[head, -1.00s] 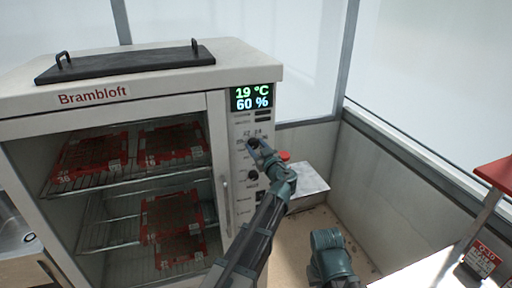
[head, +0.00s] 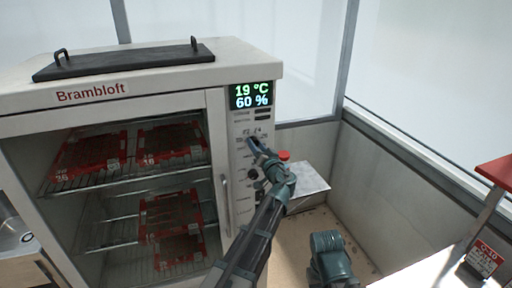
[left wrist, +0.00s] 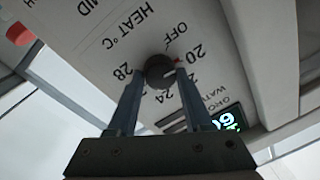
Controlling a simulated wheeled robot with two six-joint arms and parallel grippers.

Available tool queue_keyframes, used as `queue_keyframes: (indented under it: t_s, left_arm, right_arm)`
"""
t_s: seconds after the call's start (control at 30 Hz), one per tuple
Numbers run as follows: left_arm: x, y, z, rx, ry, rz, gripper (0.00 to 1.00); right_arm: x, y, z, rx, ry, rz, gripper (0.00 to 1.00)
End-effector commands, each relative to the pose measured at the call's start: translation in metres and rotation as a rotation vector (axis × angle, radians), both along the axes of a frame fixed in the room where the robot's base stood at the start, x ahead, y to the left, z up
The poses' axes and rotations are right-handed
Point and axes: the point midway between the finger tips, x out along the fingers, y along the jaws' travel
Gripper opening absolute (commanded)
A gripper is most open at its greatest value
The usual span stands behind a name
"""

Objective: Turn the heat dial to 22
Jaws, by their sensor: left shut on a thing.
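The heat dial (left wrist: 160,70) is a round dark knob on the cabinet's pale control panel, labelled HEAT °C. In the left wrist view the panel appears upside down. A red mark at the dial's edge points close to the 20; OFF, 24 and 28 also show, and 22 is not readable behind a finger. My left gripper (left wrist: 157,100) is shut on the dial, one finger on each side; it also shows in the head view (head: 252,144), covering the dial there. The display (head: 251,96) reads 19 °C and 60 %. My right gripper is not in view.
The Brambloft cabinet (head: 152,96) has a glass door with red trays on wire racks inside. Its door handle (head: 225,205) is left of my left arm. A second dark knob (head: 253,174) sits below the heat dial.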

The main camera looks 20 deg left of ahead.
Motion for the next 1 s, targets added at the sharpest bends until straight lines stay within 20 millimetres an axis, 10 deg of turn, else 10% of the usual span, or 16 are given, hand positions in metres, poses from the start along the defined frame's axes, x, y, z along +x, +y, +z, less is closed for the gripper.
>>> queue_keyframes:
  t_s: [1.0]
  left_arm:
    - [-0.0007,0.0001,-0.0037,0.729,0.492,-0.001,0.0]
  right_arm:
    - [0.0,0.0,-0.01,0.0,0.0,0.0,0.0]
